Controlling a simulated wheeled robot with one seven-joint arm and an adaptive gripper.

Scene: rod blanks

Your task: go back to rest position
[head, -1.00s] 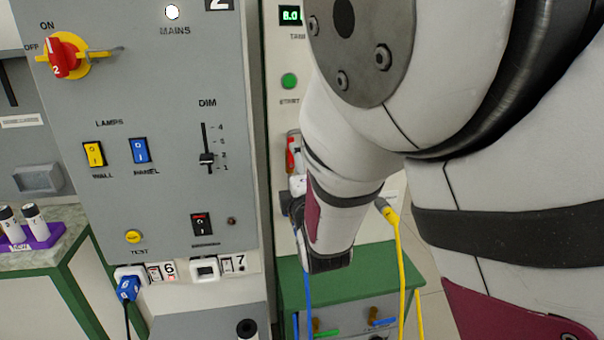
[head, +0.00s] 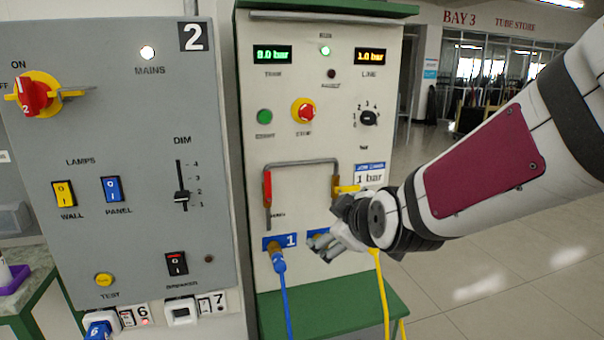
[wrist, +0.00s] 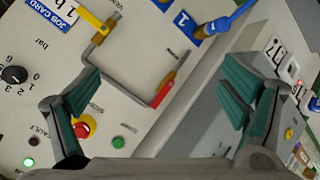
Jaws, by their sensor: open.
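My gripper (head: 325,243) shows in the head view in front of the lower right part of the white valve panel (head: 290,100). In the wrist view my gripper (wrist: 160,100) has its two green-padded fingers wide apart with nothing between them. Behind the fingers, the panel shows tilted, with its grey pipe, a red lever (wrist: 162,92) and a yellow lever (wrist: 92,20). In the head view my arm reaches in from the right, and the gripper partly hides the second blue port label. I cannot tell the exact gap between gripper and panel.
A grey switch panel (head: 120,130) stands at the left. A blue hose (head: 282,295) hangs from port 1, and a yellow hose (head: 381,290) hangs below my gripper. A green ledge (head: 335,300) juts out under the valve panel. Open floor (head: 500,270) lies to the right.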

